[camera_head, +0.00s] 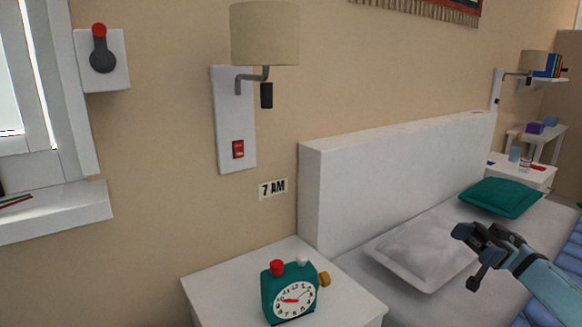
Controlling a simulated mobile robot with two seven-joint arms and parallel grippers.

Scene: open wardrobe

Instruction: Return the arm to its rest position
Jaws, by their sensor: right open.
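My right gripper (472,256) is at the lower right, its arm coming in from the right edge. It is open and holds nothing that I can see. It shows in front of the bed, just right of the grey pillow (420,250). My left gripper is not in the picture.
A teal alarm clock (290,292) stands on the white nightstand (215,282). The bed's white headboard (400,175) is behind the pillows. A wall lamp (264,35) with a red switch (238,149) hangs above. A window sill (60,212) juts out at left.

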